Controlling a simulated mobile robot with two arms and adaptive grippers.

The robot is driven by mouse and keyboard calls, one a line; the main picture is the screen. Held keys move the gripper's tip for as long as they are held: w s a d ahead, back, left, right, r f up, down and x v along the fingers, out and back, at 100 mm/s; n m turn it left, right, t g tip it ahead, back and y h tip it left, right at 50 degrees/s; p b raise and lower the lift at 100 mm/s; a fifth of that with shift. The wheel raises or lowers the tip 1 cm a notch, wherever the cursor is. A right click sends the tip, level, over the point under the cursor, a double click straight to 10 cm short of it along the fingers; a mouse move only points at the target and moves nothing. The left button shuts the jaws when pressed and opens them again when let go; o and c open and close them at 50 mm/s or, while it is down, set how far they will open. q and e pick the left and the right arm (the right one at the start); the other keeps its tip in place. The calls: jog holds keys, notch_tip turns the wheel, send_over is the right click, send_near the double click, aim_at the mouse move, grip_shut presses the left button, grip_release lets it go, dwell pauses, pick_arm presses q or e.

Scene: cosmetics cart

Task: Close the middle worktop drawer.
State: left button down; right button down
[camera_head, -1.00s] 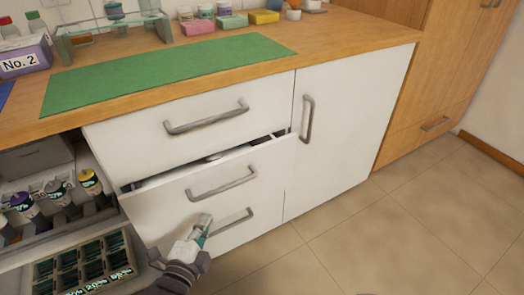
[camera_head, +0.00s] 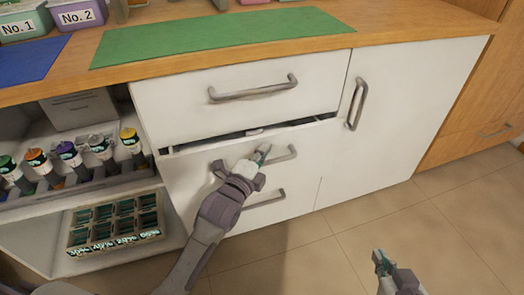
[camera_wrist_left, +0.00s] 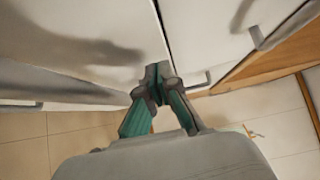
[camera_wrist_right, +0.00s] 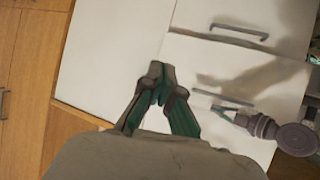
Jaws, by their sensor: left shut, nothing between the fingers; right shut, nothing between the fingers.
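The middle worktop drawer (camera_head: 205,172) is a white front with a grey bar handle (camera_head: 288,153). It stands slightly open, with a narrow dark gap along its top edge. My left gripper (camera_head: 263,154) is shut and empty, in front of this drawer at its handle, whose middle is hidden behind it; contact cannot be told. The left gripper also shows in the right wrist view (camera_wrist_right: 236,108), beside the drawer handle. My right gripper (camera_head: 380,262) is shut and empty, low over the floor at the right, away from the drawer.
Above is a white top drawer (camera_head: 165,104), below is another handle (camera_head: 265,199). A white door (camera_head: 400,120) is to the right. Open shelves at left hold bottles and a box of small jars (camera_head: 115,222). The floor (camera_head: 420,215) is clear.

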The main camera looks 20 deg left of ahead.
pick_arm(q)
jog(key=shift+w+a, duration=0.35)
jog(key=shift+w, duration=0.1)
pick_arm(e)
jog(key=shift+w+a+r+t, duration=0.2)
jog(key=shift+w+r+t, duration=0.25)
jog(key=shift+r, duration=0.15)
